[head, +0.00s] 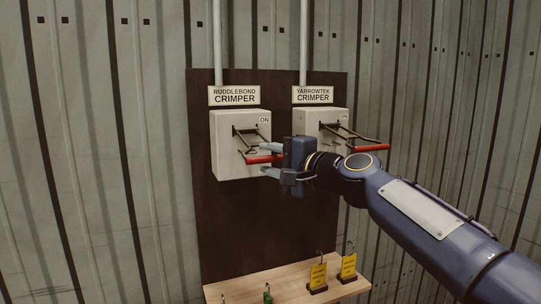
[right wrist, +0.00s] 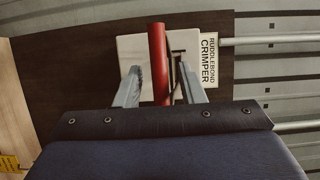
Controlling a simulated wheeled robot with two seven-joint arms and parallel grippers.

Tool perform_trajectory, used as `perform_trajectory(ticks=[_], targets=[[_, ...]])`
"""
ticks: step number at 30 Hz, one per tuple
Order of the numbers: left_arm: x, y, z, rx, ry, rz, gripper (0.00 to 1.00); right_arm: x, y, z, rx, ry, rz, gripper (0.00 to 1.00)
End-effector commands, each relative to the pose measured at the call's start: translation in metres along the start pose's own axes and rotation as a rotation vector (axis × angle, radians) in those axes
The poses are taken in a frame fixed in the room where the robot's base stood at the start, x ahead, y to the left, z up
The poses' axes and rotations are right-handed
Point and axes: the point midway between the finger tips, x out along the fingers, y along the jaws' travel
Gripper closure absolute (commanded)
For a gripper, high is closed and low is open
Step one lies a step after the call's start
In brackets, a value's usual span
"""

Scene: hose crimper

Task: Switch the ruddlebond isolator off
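The ruddlebond isolator is a pale box (head: 228,150) under a "RUDDLEBOND CRIMPER" sign (head: 234,96). An "ON" mark shows at its upper right. Its dark lever frame sticks out from the front and ends in a red handle (head: 260,160). My right gripper (head: 265,158) is open, with one finger above the handle and one below it. In the right wrist view the red handle (right wrist: 158,50) lies between the two spread fingers of the gripper (right wrist: 159,72), with gaps on both sides. My left gripper is not in view.
The yarrowtek isolator (head: 336,117), with its own red handle (head: 370,148), is close on the right, partly behind my right arm. Below, a wooden shelf (head: 235,288) holds yellow tags (head: 318,276) and a green item (head: 267,295). The board left of and below the ruddlebond box is clear.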

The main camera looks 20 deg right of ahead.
Motion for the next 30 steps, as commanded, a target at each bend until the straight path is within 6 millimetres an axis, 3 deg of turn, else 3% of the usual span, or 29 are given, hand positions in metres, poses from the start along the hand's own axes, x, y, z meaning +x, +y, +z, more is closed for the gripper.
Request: perform_trajectory(ticks=[7,15,25,30], targets=[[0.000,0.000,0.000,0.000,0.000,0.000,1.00,0.001,0.000,0.001,-0.001,-0.001,-0.001,0.64],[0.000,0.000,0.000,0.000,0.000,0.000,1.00,0.001,0.000,0.000,-0.001,-0.001,0.000,0.99],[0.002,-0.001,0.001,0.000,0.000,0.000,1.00,0.001,0.001,0.000,-0.002,-0.001,-0.002,1.00],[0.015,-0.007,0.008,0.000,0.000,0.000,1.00,0.002,0.009,0.000,-0.008,-0.001,-0.021,1.00]])
